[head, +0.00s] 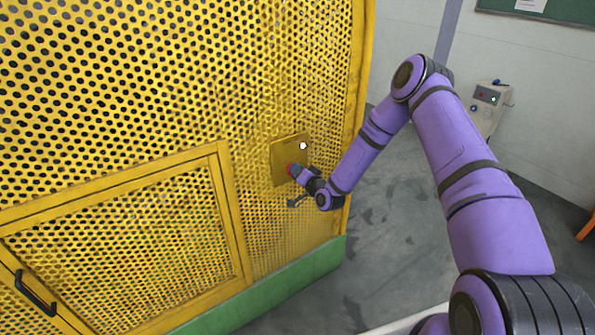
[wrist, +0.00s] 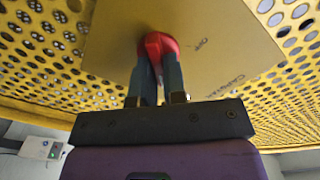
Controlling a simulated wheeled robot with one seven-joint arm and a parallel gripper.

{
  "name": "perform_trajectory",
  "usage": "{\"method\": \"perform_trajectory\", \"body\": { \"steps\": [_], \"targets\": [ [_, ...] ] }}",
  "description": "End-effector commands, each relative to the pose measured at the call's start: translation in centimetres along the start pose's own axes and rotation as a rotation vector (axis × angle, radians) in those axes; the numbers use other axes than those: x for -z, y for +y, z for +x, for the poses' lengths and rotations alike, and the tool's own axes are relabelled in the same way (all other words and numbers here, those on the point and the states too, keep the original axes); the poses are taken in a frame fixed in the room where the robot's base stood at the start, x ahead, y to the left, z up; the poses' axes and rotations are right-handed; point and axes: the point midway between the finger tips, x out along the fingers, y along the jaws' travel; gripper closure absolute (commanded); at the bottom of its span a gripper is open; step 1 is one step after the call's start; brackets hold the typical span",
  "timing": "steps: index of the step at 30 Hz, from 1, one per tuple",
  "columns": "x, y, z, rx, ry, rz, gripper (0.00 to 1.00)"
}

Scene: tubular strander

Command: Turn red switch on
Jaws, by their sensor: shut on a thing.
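The red switch (wrist: 158,44) is a red rotary knob on a yellow plate (wrist: 220,40) in the wrist view. The plate carries printed lettering, partly legible as "OFF". In the head view the plate (head: 278,159) is mounted on the yellow perforated panel, and a bit of the red switch (head: 291,169) shows at its lower middle. My gripper (wrist: 158,62) is shut on the red switch, with its two fingers on either side of the knob. In the head view my gripper (head: 297,171) reaches the plate from the right. A white round knob (head: 303,146) sits higher on the plate.
The yellow perforated panel (head: 150,70) fills the left, with a framed door and black handle (head: 35,292). A control box (head: 487,97) stands at the right wall. Grey floor (head: 395,220) lies open right of the panel.

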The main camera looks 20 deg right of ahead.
Motion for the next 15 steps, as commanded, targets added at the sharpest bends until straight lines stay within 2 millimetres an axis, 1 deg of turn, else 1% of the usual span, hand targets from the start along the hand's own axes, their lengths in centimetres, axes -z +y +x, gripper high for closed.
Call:
{"method": "perform_trajectory", "body": {
  "steps": [3, 4, 5, 6, 7, 15],
  "targets": [
    [-0.18, 0.13, -0.14, -0.004, -0.004, 0.002, 1.0],
    [-0.18, 0.13, -0.14, -0.004, -0.004, 0.002, 0.84],
    [-0.17, 0.12, -0.14, -0.003, -0.004, 0.002, 0.77],
    [-0.15, 0.11, -0.13, -0.003, -0.004, 0.002, 0.68],
    [-0.14, 0.11, -0.11, -0.003, -0.003, 0.002, 0.63],
    [-0.07, 0.06, -0.12, -0.002, -0.002, 0.0, 0.63]
  ]
}}
